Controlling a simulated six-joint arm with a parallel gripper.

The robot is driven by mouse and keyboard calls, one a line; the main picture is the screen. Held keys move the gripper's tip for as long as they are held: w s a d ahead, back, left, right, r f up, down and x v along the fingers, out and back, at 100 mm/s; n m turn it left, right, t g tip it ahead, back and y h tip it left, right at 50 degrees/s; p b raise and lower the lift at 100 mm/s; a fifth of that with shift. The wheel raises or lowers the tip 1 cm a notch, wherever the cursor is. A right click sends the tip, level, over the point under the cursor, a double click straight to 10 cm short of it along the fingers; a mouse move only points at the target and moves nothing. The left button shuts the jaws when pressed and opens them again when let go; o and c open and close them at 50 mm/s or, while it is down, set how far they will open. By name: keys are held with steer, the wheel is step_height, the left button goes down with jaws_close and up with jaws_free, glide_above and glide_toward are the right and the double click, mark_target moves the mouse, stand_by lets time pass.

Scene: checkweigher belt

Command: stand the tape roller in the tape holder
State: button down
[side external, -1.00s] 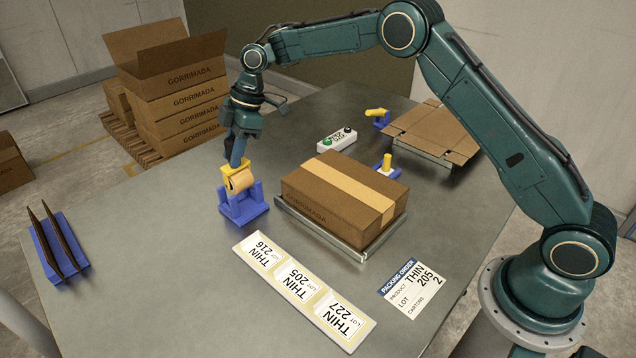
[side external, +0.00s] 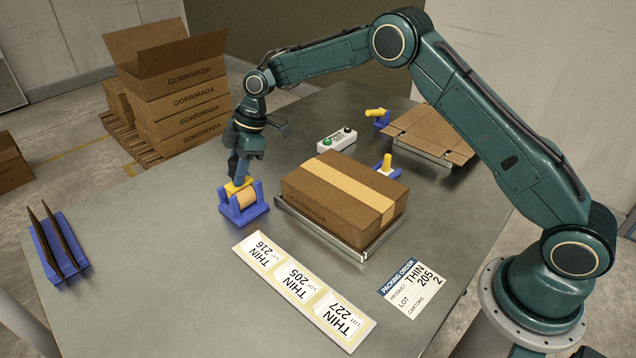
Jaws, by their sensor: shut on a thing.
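The tape roller, with a yellow body (side external: 234,187) and a tan roll (side external: 246,198), sits low between the raised sides of the blue tape holder (side external: 238,215) at the left of the table. My gripper (side external: 239,180) is above it, pointing down, and is shut on the yellow body. The roll faces the camera and shows between the holder's uprights. I cannot tell from this view whether the roller rests fully on the holder's base.
A taped carton (side external: 335,198) stands on a metal platform right of the holder. Labels (side external: 300,290) lie in front. A blue rack (side external: 58,250) holds dark sheets at left. A button box (side external: 337,139), a blue stand with a yellow tool (side external: 377,117) and a flat carton (side external: 430,135) are behind.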

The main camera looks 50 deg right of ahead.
steer(key=shift+f, duration=0.1)
stand_by(0.3)
steer(key=c, duration=1.1)
jaws_free()
steer(key=shift+o, duration=0.2)
steer(key=v, duration=1.3)
steer(key=shift+d+r, duration=0.2)
steer(key=shift+r, duration=0.15)
steer(key=shift+s, duration=0.1)
